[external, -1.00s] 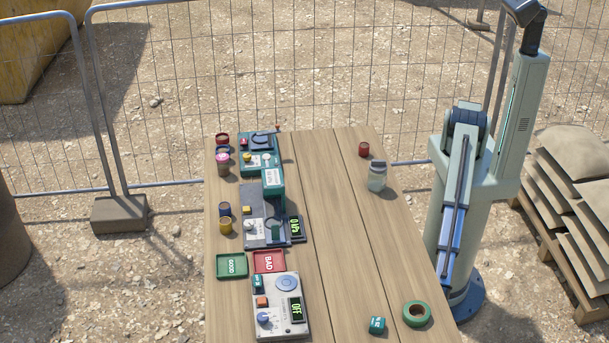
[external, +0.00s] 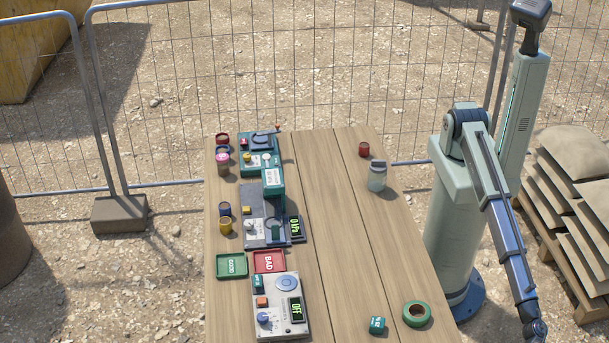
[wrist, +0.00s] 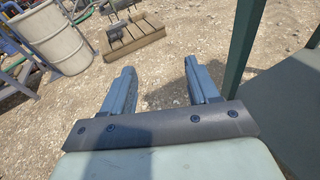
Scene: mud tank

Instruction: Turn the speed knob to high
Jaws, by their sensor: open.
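A pale control box (external: 280,307) lies at the table's near left, with a blue knob (external: 264,318), an orange button and a display reading OFF. A second machine (external: 265,215) behind it has a pale knob (external: 250,225) and a lit display. A third, teal machine (external: 260,160) stands at the far end. The labels are too small to tell which knob is for speed. My gripper (wrist: 159,68) is open and empty in the wrist view, over gravel and away from the machines. In the external view my forearm hangs right of the table, and the fingers are not visible.
Green (external: 232,265) and red (external: 269,261) trays sit behind the control box. Green tape (external: 417,313), a small teal block (external: 377,325), a jar (external: 377,178) and a red cup (external: 364,149) stand on the right side. The table's middle is clear. Sandbags (external: 575,180) lie far right.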

